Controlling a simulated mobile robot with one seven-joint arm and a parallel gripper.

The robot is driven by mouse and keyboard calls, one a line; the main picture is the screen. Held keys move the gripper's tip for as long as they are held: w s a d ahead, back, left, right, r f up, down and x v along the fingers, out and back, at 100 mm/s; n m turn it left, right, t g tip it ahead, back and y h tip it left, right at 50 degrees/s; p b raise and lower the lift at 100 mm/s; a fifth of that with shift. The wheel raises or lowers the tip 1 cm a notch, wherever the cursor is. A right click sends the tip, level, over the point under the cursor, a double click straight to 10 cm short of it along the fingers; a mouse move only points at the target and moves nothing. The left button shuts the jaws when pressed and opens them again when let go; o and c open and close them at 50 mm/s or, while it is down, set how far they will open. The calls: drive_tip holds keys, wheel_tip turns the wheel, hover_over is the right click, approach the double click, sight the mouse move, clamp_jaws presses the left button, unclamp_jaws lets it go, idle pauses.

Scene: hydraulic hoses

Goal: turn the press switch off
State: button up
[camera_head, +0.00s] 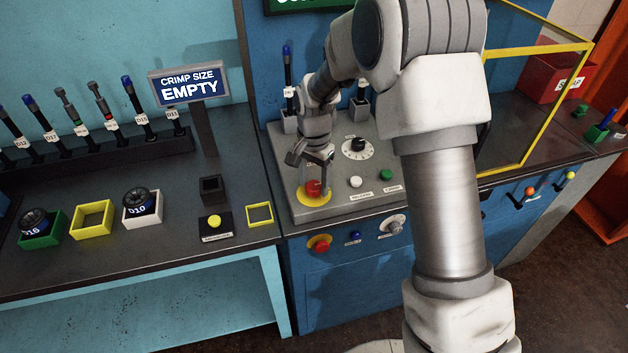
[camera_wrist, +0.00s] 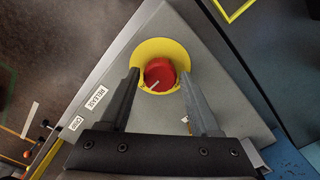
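A red round knob (camera_head: 313,188) with a pale line across its top stands on a yellow disc on the grey sloped press panel (camera_head: 345,203). The knob also shows in the wrist view (camera_wrist: 159,74), where the line runs slantwise. I see no label on it that reads as the press switch. My gripper (camera_head: 315,172) is above the knob, pointing down. In the wrist view my gripper (camera_wrist: 160,80) is open, with one finger on each side of the knob. I cannot tell whether the fingertips touch it.
A black dial (camera_head: 356,148), a white button (camera_head: 356,182) and a green button (camera_head: 386,174) share the panel. Another red button (camera_head: 319,243) is on the front face. A sign (camera_head: 188,85) reads "CRIMP SIZE EMPTY". A yellow frame guard (camera_head: 540,110) stands right.

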clamp_jaws()
drive_tip(key=n, duration=0.4)
drive_tip(key=shift+n+b, duration=0.3)
drive_tip(key=shift+n, duration=0.1)
drive_tip(key=n, duration=0.4)
drive_tip(key=shift+n, duration=0.3)
drive_tip(key=n, duration=0.4)
drive_tip(key=shift+n+p, duration=0.35)
drive_tip(key=shift+n, duration=1.85)
drive_tip(key=shift+w, duration=0.1)
